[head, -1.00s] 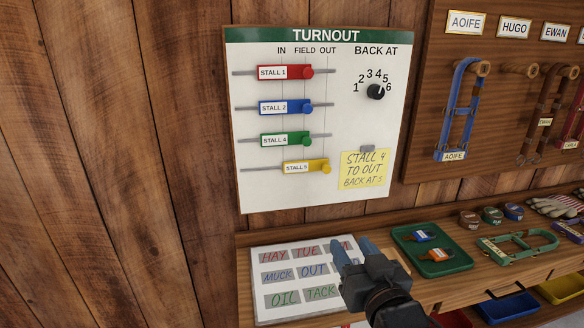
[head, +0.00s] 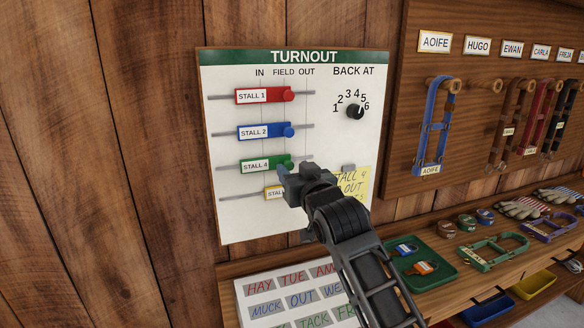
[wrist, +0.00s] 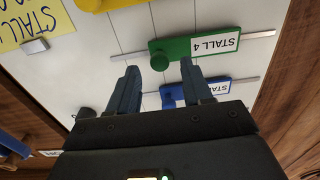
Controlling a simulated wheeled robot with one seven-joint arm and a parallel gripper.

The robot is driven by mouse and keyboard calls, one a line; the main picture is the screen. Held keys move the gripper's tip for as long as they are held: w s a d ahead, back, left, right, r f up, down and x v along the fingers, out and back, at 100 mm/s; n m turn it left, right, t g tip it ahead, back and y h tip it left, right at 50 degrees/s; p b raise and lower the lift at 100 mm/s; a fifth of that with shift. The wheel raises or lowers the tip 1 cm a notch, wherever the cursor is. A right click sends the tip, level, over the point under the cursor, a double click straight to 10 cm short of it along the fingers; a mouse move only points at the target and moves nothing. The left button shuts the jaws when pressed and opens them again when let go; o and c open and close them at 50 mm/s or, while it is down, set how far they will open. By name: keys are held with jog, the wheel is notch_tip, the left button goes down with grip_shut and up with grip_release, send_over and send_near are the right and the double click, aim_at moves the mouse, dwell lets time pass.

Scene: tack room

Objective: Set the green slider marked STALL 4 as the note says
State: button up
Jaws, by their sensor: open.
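The green slider marked STALL 4 (head: 258,167) is on the white TURNOUT board (head: 225,222), its round knob at about the FIELD line. It shows upside down in the wrist view (wrist: 200,46). My gripper (head: 284,171) is open at the board by this knob. In the wrist view its fingertips (wrist: 160,65) appear on either side of the green knob (wrist: 159,62); I cannot tell whether they reach around it. The yellow note (head: 355,184) is partly hidden by my arm; earlier it read STALL 4 TO OUT, BACK AT 5.
The blue STALL 2 slider (head: 262,131) is just above and the yellow slider (head: 272,193) just below, partly hidden. The red STALL 1 slider (head: 262,96) is on top. A black dial (head: 355,112) is at right. A green tray (head: 437,277) sits on the shelf.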

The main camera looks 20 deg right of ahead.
jog(key=shift+w, duration=0.85)
jog(key=shift+c, duration=0.2)
grip_shut()
